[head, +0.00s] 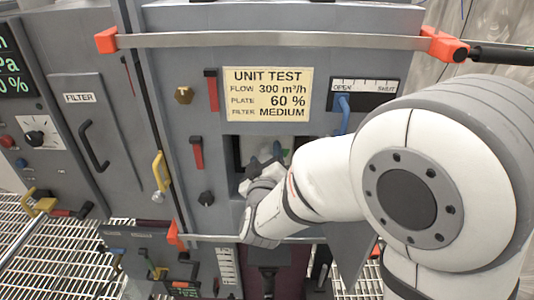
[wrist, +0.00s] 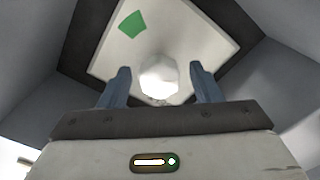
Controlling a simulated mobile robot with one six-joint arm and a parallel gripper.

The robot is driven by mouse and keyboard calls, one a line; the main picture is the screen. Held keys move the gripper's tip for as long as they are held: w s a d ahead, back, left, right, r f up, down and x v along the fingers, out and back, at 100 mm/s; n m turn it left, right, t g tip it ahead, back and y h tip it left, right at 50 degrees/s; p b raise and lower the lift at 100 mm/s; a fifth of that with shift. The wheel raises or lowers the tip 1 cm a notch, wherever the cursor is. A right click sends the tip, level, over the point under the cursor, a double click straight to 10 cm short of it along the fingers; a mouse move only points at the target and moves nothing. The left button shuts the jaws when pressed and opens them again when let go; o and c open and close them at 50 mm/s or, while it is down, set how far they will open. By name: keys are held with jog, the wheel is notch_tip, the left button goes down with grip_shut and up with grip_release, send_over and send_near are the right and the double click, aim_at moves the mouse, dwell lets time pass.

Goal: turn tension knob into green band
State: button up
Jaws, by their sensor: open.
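The tension knob (wrist: 158,77) is a pale, rounded knob on a white square plate (wrist: 205,38) in the wrist view. The green band (wrist: 132,24) is a small green patch on the plate, up and left of the knob. My gripper (wrist: 160,84) is open, with one blue-grey finger on each side of the knob and a visible gap on both sides. Any pointer mark on the knob cannot be made out. In the head view my gripper (head: 264,163) reaches into a recess in the grey cabinet, and my wrist and arm hide most of the knob.
The recess walls (wrist: 36,85) are close around the gripper. A UNIT TEST sign (head: 267,94) is above the recess. A dark knob (head: 206,198) and red-and-black handles (head: 197,152) are to its left. Orange-ended bars (head: 270,41) cross above and below. An OPEN/SHUT lever (head: 343,104) is at upper right.

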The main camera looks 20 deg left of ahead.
jog(key=shift+w+a, duration=0.1)
jog(key=shift+w, duration=0.4)
jog(key=shift+c, duration=0.2)
jog(key=c, duration=0.9)
